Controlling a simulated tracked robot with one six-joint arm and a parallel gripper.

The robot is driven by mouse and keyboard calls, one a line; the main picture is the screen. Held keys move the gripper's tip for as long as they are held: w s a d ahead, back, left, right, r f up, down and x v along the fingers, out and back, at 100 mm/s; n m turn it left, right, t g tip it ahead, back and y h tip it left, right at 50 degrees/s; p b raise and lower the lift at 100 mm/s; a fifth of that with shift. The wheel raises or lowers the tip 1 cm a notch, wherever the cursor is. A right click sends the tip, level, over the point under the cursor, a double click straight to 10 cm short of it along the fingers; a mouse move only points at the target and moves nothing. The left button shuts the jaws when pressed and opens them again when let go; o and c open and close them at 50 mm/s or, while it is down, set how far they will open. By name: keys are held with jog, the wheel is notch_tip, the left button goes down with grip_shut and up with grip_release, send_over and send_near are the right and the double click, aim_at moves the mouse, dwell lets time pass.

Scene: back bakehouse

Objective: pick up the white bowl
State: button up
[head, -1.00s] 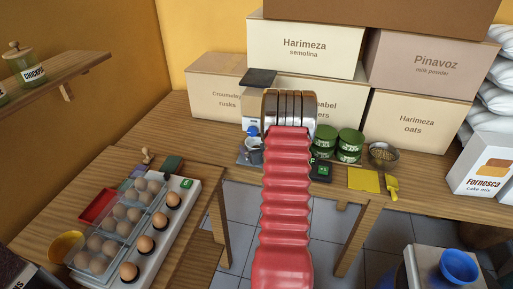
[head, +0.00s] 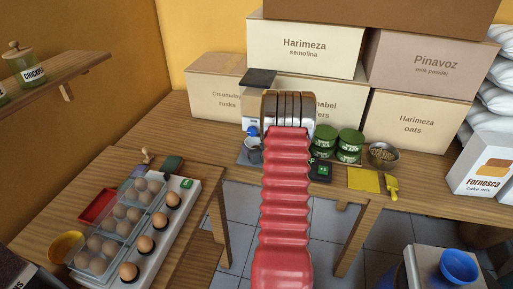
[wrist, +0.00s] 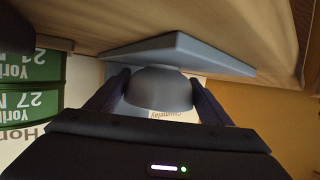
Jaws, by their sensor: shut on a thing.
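The white bowl (wrist: 158,88) looks pale grey in the wrist view, between the two dark fingers of my gripper (wrist: 157,100). The fingers are shut on its sides. A blue-grey slab (wrist: 175,53) lies right against the bowl's far side in this upside-down view; I cannot tell whether they touch. In the head view the bowl (head: 254,144) shows partly, just left of my arm, over the grey slab (head: 243,157) on the back table. My arm hides the gripper's fingers there.
Green tins (head: 349,144) stand just right of my arm, with a metal bowl of grain (head: 382,155), a yellow mat (head: 364,180) and a yellow brush (head: 392,187) beyond. Large boxes (head: 305,47) are stacked behind. A blue bowl (head: 459,266) stands front right.

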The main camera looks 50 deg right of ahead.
jog(key=c, duration=0.5)
jog(key=shift+r, duration=0.1)
